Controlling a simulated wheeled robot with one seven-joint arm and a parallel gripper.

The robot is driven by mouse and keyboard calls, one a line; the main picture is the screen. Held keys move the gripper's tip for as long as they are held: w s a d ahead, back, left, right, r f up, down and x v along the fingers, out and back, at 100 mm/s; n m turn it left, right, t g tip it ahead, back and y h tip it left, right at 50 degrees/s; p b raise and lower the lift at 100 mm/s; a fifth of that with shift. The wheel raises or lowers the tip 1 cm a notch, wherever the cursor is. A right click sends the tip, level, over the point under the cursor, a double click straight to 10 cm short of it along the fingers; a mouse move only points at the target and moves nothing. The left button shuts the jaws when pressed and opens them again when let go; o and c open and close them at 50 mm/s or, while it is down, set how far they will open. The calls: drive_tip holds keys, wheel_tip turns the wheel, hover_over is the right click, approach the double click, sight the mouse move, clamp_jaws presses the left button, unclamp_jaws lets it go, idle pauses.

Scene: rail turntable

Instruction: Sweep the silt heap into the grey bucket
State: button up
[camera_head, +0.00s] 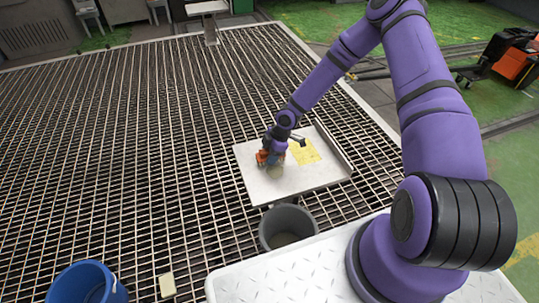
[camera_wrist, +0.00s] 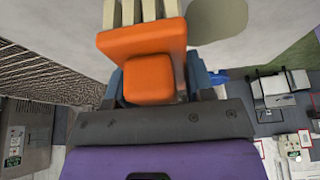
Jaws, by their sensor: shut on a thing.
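My gripper (camera_head: 268,157) is shut on an orange brush, over the white tray. In the wrist view the orange brush (camera_wrist: 142,40) sits between my gripper's fingers (camera_wrist: 152,88), with cream bristles pointing away from them. The silt heap (camera_head: 274,172) is a small beige-grey mound on the tray, right beside the brush. Whether bristles touch the tray is unclear.
The white tray (camera_head: 318,185) has a raised rim on its right and a yellow marked patch (camera_head: 303,151). A blue bucket (camera_head: 88,284) and a pale block (camera_head: 167,285) are at lower left. Open metal grating (camera_head: 130,130) surrounds the tray. An orange machine (camera_head: 512,60) stands far right.

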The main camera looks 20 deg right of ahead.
sight(275, 186)
drive_tip(key=shift+f, duration=0.6)
idle(0.6)
drive_tip(key=shift+s+r, duration=0.1)
drive_tip(key=shift+s, duration=1.75)
drive_tip(key=shift+s+a+f, duration=0.1)
drive_tip(key=shift+s, duration=1.8)
drive_tip(key=shift+s+a+f, duration=0.1)
drive_tip(key=shift+s, duration=1.75)
drive_tip(key=shift+r, duration=0.1)
drive_tip(key=shift+r, duration=0.9)
